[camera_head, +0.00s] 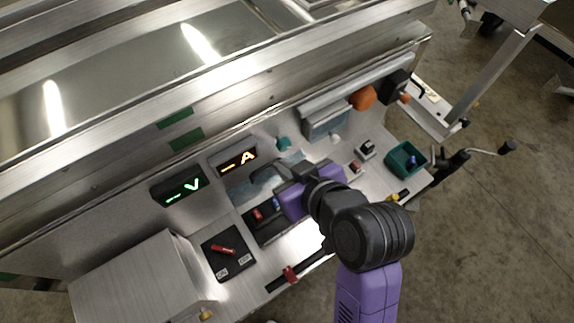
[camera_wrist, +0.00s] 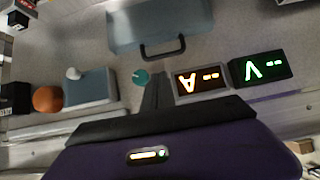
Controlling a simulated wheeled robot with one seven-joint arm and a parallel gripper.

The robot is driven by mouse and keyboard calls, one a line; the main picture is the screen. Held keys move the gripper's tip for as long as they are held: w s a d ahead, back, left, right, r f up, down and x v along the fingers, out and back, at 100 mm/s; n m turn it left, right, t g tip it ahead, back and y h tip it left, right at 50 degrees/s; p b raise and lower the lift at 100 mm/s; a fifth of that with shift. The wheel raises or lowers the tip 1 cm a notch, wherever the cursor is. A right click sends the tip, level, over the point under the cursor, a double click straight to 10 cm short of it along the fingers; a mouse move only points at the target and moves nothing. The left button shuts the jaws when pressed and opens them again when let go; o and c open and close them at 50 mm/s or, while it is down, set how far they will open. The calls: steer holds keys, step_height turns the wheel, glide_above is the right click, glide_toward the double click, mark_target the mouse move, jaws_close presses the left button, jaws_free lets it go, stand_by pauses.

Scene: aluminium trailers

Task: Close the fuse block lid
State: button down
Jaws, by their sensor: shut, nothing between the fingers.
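The fuse block (camera_head: 259,217) is a dark base with red and blue fuses showing, on the panel below the amber display. Its blue-grey lid (camera_head: 240,190) is up and open behind the fuses, partly covered by my gripper. In the wrist view the lid (camera_wrist: 190,18) is at the top, with its dark handle (camera_wrist: 163,50) on the near edge. My gripper (camera_head: 258,171) reaches in from the right over the lid area. In the wrist view its dark fingers (camera_wrist: 156,78) are together and empty, close below the handle in the picture. Contact cannot be told.
Amber (camera_head: 238,161) and green (camera_head: 179,187) displays stand behind. A teal knob (camera_head: 284,143), a grey box (camera_head: 325,122) and an orange ball (camera_head: 362,97) are to the right. A red-handled switch (camera_head: 223,250) and a large metal box (camera_head: 140,283) are left. A green bin (camera_head: 405,160) is far right.

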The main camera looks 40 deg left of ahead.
steer(key=x, duration=0.7)
steer(key=shift+f, duration=0.1)
